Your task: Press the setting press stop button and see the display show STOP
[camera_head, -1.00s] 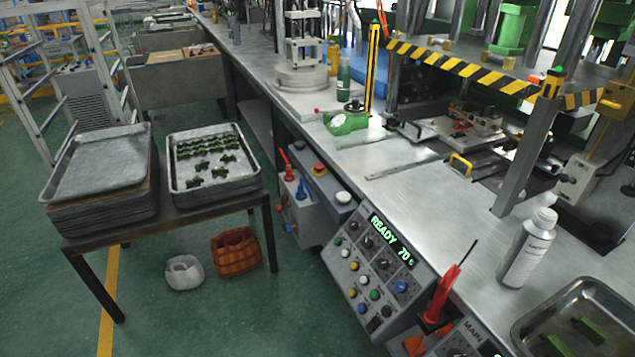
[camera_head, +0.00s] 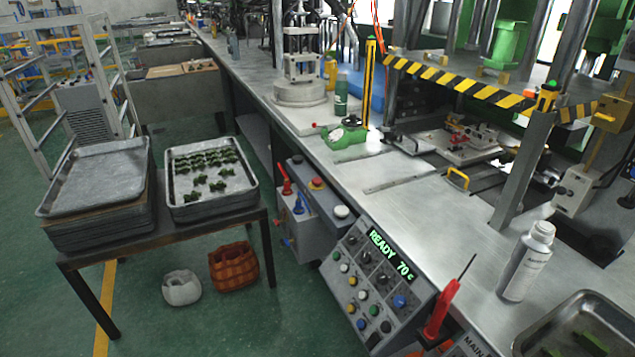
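The setting press control panel (camera_head: 374,284) slopes from the bench's front edge, low in the middle of the head view. Its display (camera_head: 391,255) reads READY 70 C in green letters. Below the display are several small knobs and buttons in white, yellow, green, blue and black, including a larger blue one (camera_head: 400,301). Labels are too small to read, so I cannot tell which is the stop button. Neither gripper is in view.
A red-handled tool (camera_head: 441,309) stands right of the panel. A white bottle (camera_head: 526,261) and a metal tray (camera_head: 535,335) are on the bench at right. A side table holds stacked trays (camera_head: 95,178) and a tray of green pieces (camera_head: 212,208). Floor before the panel is clear.

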